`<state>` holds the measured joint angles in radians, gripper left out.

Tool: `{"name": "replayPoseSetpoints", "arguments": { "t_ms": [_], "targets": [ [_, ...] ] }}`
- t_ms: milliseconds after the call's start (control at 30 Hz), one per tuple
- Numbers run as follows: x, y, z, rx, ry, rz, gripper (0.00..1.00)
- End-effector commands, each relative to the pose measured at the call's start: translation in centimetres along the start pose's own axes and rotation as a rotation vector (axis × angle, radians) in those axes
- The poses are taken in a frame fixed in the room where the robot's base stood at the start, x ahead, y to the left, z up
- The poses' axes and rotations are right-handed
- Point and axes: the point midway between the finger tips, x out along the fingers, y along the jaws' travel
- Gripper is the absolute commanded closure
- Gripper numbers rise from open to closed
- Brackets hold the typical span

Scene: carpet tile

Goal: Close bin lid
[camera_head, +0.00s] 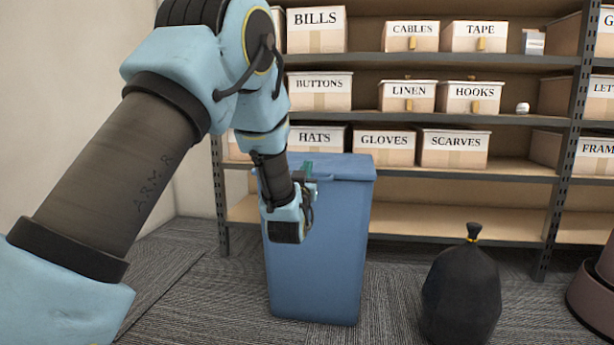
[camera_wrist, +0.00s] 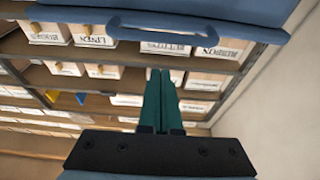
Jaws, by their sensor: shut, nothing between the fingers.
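The blue bin (camera_head: 318,255) stands upright on the carpet in front of the shelves. Its blue lid (camera_head: 345,167) lies roughly flat across the top in the head view; I cannot tell whether it sits fully down, as my arm hides the left front part. In the wrist view the blue lid (camera_wrist: 60,14) crosses the top of the picture, with a curved handle (camera_wrist: 165,27) on its edge. My gripper (camera_head: 308,168) is by the lid's left front part. Its green fingers (camera_wrist: 160,75) are shut and empty; contact with the lid cannot be told.
A shelf unit (camera_head: 490,174) with labelled boxes stands behind the bin. A tied black bag (camera_head: 460,292) sits on the floor to the right, near a brownish round container (camera_head: 592,290). Open carpet lies between bin and bag.

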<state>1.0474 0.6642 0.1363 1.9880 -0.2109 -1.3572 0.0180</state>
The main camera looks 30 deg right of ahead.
Motion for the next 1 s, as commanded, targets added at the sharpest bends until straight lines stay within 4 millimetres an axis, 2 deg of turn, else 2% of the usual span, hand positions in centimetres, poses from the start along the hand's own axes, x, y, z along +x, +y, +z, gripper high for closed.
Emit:
{"name": "replayPoseSetpoints", "arguments": {
  "t_ms": [300, 500, 700, 867, 933, 1000],
  "targets": [
    [-5.8, 0.0, 0.9, 0.001, 0.002, 0.000, 1.00],
    [-8.5, 0.0, 1.6, 0.000, 0.006, -0.001, 1.00],
    [-9.5, 0.0, 1.8, 0.000, 0.010, -0.001, 1.00],
    [-9.4, -0.4, 1.7, 0.000, 0.000, -0.007, 1.00],
    [-9.1, -1.6, 1.6, 0.001, -0.035, -0.024, 1.00],
    [-8.8, -3.9, 1.5, 0.001, -0.103, -0.055, 1.00]
  ]
}}
